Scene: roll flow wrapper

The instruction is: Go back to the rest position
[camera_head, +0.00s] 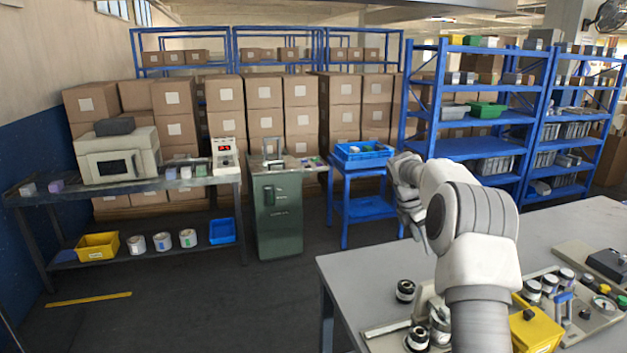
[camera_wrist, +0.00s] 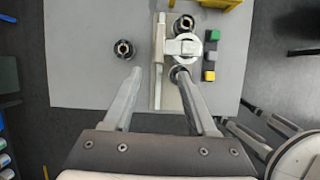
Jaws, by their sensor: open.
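My gripper (camera_wrist: 157,72) shows in the wrist view with its two fingers spread apart and nothing held between them. It points down over the grey table (camera_wrist: 80,80). A fixture with a pale plate (camera_wrist: 160,95) and a round silver part (camera_wrist: 184,46) lies below and beyond the fingertips. The right fingertip overlaps this fixture in the picture; I cannot tell the height gap. A black ring-shaped roll (camera_wrist: 124,49) stands apart to the left of the fixture.
On the table in the head view are a black roll (camera_head: 405,290), a yellow bin (camera_head: 537,332) and a tray of jars and coloured parts (camera_head: 585,318). A green cabinet (camera_head: 278,215), a blue stand (camera_head: 357,210) and shelves stand behind.

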